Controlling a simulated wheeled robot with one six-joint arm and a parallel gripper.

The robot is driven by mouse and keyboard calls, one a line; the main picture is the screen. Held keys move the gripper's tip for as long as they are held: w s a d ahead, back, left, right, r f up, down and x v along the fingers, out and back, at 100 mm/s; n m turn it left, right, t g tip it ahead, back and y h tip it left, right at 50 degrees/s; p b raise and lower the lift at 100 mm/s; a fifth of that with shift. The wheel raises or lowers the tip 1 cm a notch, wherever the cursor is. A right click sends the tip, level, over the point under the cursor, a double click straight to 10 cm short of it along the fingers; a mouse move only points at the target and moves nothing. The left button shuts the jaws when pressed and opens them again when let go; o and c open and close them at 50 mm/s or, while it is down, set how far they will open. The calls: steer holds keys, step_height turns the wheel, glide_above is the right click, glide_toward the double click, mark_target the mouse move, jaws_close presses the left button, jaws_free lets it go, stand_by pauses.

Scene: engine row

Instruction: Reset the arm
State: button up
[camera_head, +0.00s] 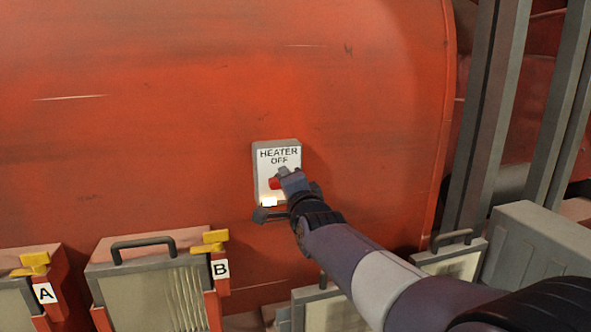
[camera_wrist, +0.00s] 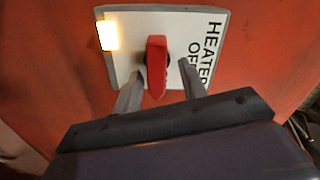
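My gripper (camera_head: 283,181) is at the heater switch panel, at the end of my arm reaching in from the lower right. In the wrist view my gripper (camera_wrist: 160,90) is open, with its two fingers apart on either side of a red knob (camera_wrist: 156,66). I cannot tell whether the fingers touch the knob. The red knob (camera_head: 274,183) is partly hidden by my gripper in the head view. The white panel (camera_head: 263,165) reads "HEATER OFF" and has a grey frame. A small light (camera_head: 268,202) glows at its lower edge, also seen lit in the wrist view (camera_wrist: 108,34).
The panel is on a large red curved tank (camera_head: 150,110). Below stand boxes with handles, labelled A (camera_head: 45,293) and B (camera_head: 220,269), with yellow latches. Grey posts (camera_head: 490,110) and a grey box (camera_head: 535,250) are at the right.

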steer(key=shift+a+r+n+p, duration=0.1)
steer(key=shift+r+n+p, duration=0.05)
steer(key=shift+n+p, duration=1.5)
steer(key=shift+f, duration=0.2)
